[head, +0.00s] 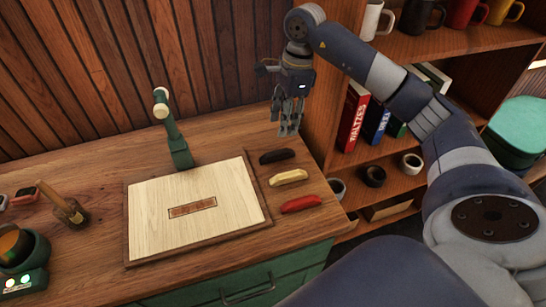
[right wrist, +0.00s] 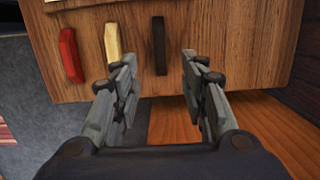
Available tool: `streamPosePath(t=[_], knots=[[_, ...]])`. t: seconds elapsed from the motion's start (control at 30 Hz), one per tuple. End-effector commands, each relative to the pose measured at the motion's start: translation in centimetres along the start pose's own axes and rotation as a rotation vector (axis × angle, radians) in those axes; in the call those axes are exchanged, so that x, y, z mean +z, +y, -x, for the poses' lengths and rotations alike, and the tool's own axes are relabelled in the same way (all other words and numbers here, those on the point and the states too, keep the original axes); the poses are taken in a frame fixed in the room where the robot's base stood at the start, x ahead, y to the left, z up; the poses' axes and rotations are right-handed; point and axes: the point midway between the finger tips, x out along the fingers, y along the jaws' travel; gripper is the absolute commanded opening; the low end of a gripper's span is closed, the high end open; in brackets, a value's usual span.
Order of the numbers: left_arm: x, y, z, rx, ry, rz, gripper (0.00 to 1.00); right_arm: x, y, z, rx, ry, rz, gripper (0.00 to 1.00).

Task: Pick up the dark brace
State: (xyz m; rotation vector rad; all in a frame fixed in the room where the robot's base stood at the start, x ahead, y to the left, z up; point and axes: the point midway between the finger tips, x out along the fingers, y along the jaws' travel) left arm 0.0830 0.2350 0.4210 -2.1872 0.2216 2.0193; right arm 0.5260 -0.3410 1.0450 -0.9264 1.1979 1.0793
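The dark brace (head: 277,156) lies on the wooden bench, the farthest back of three braces to the right of the pale board. It also shows in the right wrist view (right wrist: 159,46), upright in the picture and ahead of the fingers. My right gripper (head: 289,130) hangs behind and above it, pointing down. In the right wrist view its fingers (right wrist: 158,70) are spread apart with nothing between them, and the brace lies in line with the gap. My left gripper is in neither view.
A cream brace (head: 288,177) and a red brace (head: 300,204) lie in front of the dark one. The pale board (head: 190,238) with a dark-framed edge and a green lamp-like stand (head: 178,147) are to the left. A shelf with books (head: 353,115) and mugs stands right of the bench.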

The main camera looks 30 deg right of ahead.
Motion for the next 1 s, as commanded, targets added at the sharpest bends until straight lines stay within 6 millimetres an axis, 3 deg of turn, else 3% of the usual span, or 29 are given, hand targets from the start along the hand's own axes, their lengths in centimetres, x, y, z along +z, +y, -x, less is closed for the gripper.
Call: streamPosePath(t=[0.3,0.47,0.8,1.0], knots=[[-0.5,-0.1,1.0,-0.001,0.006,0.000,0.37,0.0,0.1,-4.3,0.004,-0.001,-0.001,0.40],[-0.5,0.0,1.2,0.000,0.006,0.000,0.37,0.0,0.0,-5.6,0.001,-0.001,0.000,0.40],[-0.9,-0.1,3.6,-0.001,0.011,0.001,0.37,0.0,0.0,-9.9,0.004,-0.001,-0.001,0.40],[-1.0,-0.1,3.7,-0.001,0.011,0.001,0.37,-0.1,-0.1,-10.9,0.000,-0.001,0.000,0.40]])
